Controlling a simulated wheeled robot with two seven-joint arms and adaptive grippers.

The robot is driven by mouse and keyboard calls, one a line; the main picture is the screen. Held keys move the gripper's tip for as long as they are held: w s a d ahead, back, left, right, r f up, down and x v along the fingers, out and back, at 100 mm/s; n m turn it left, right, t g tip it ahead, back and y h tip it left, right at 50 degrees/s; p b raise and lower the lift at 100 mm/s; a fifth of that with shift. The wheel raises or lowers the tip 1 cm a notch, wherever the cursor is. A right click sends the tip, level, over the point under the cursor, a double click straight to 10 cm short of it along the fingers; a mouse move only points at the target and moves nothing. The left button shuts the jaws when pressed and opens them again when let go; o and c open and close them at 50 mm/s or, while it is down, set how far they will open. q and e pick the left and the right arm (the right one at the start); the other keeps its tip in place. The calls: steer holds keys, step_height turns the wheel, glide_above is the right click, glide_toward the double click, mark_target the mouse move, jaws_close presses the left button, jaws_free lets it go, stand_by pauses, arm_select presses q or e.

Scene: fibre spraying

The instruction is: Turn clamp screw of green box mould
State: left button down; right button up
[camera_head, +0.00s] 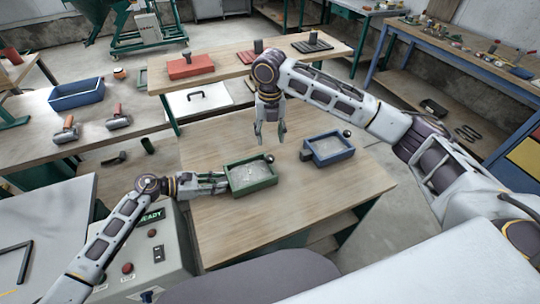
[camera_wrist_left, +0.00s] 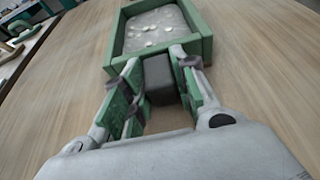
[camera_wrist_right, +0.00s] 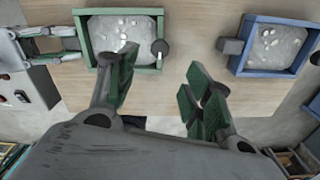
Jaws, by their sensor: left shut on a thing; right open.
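The green box mould (camera_head: 251,187) sits on the wooden table, filled with pale grey material with white bits. Its dark round clamp screw knob (camera_head: 269,158) is at the right end; in the right wrist view the knob (camera_wrist_right: 159,47) shows on the right wall. My left gripper (camera_head: 222,182) is shut on the dark grey block (camera_wrist_left: 158,78) at the mould's left end. My right gripper (camera_head: 270,138) is open and empty, pointing down above the table behind the mould. In the right wrist view its fingers (camera_wrist_right: 155,70) stand spread, apart from the knob.
A blue box mould (camera_head: 328,151) with similar fill, a dark block and a knob stands to the right on the same table (camera_head: 230,230). A control box (camera_head: 150,255) stands at the front left. A bench behind holds red and dark moulds (camera_head: 190,66). The table front is clear.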

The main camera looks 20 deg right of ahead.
mark_target(270, 157)
steer(key=shift+f, duration=5.4)
steer(key=shift+c, duration=0.4)
steer(key=c, duration=1)
